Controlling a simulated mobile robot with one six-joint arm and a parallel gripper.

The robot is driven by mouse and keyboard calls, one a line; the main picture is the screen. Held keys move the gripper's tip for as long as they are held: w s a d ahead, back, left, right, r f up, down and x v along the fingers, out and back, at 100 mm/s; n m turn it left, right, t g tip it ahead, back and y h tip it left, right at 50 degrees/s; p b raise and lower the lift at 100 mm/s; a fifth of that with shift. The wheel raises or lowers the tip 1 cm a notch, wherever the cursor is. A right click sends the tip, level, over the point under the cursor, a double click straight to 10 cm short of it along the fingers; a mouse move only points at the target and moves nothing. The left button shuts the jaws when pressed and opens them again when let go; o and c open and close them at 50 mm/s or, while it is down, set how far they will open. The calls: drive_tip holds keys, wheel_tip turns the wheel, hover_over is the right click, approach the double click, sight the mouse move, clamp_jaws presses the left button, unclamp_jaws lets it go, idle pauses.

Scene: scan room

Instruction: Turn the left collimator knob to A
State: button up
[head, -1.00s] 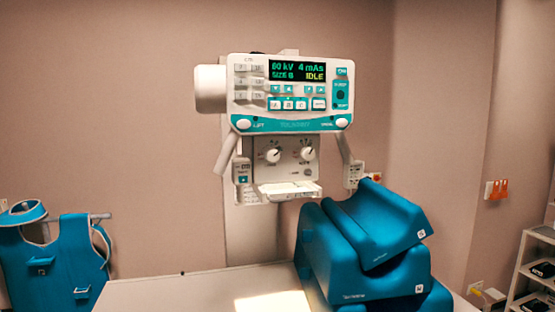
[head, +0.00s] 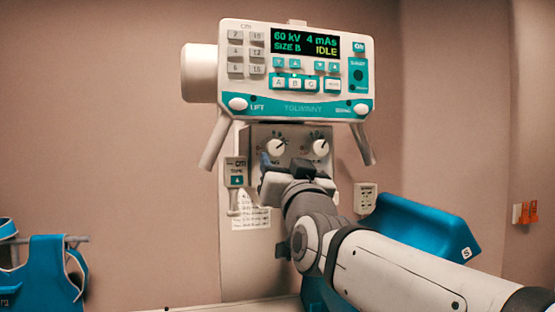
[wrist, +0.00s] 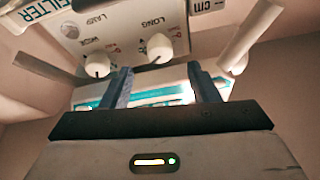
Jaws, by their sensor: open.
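The left collimator knob (head: 276,147) is a white round knob on the panel below the console. Its dark pointer mark leans to the upper right; the letters around it are too small to read. The wrist view seems upside down, and there this knob appears to be the right one (wrist: 158,47). My gripper (head: 272,166) is open and empty just below and in front of the knob. In the wrist view its two blue fingers (wrist: 160,86) stand apart, with the knob beyond their tips, roughly centred between them and apparently not touched.
The right knob (head: 320,148) sits close beside, left in the wrist view (wrist: 97,64). The console (head: 300,75) overhangs the panel, with slanted handles (head: 215,140) at both sides. A hand control (head: 235,172) hangs left.

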sight(276, 151)
drive_tip(key=p+x, duration=0.1)
drive_tip(key=x, duration=0.5)
drive_tip(key=shift+w+a+p, duration=0.1)
drive_tip(key=shift+w+p, duration=0.3)
drive_tip(key=shift+w, duration=0.05)
drive_tip(key=shift+c, duration=0.4)
drive_tip(key=c, duration=0.9)
